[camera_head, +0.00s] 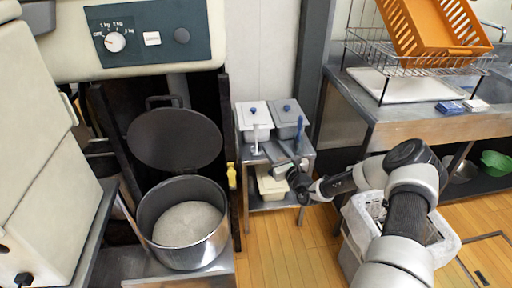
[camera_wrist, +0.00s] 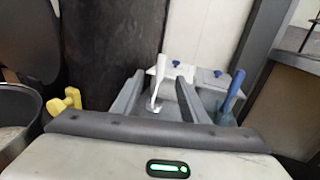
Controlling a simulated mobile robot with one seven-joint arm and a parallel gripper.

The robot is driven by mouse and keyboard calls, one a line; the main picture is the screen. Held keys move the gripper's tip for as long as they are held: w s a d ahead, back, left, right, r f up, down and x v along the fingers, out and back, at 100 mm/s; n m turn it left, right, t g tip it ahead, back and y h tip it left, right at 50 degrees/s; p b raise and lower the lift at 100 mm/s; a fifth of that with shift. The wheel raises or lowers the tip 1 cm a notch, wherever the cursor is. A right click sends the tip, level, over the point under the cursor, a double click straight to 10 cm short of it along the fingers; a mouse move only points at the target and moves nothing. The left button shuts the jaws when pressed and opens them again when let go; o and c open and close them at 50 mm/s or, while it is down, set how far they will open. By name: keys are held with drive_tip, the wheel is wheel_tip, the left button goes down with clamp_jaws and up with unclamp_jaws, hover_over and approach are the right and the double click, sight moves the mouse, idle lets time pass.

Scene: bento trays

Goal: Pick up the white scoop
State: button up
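The white scoop (camera_head: 255,139) stands handle up at the front of a small metal stand, beside the lidded containers. In the wrist view the white scoop (camera_wrist: 159,72) shows between my two fingers, with its lower end partly visible. My gripper (camera_wrist: 160,82) is open with nothing held. In the head view my gripper (camera_head: 281,153) is over the stand, to the right of the scoop and apart from it. I cannot tell the exact gap in depth.
A blue scoop (camera_head: 299,128) stands to the right; in the wrist view it is outside my right finger. Two lidded containers (camera_head: 254,112) sit behind. A large pot (camera_head: 182,258) and a yellow object (camera_head: 231,176) are left. A counter (camera_head: 400,128) is right.

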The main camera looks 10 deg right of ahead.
sight(257, 130)
drive_tip(key=b+x, duration=0.1)
drive_tip(key=x, duration=0.3)
drive_tip(key=b+x, duration=0.1)
drive_tip(key=x, duration=0.3)
drive_tip(key=b+x, duration=0.1)
drive_tip(key=x, duration=0.3)
drive_tip(key=shift+w+d+f+b, duration=0.1)
drive_tip(key=shift+d+f+b, duration=0.2)
drive_tip(key=shift+f+b, duration=0.1)
drive_tip(key=w+b, duration=0.1)
drive_tip(key=w+a+f+b, duration=0.1)
drive_tip(key=w, duration=0.1)
drive_tip(key=shift+w+a+f+b, duration=0.15)
drive_tip(key=shift+w+b, duration=0.25)
drive_tip(key=shift+w+a, duration=0.1)
drive_tip(key=shift+w, duration=0.5)
drive_tip(key=shift+r, duration=0.25)
clamp_jaws()
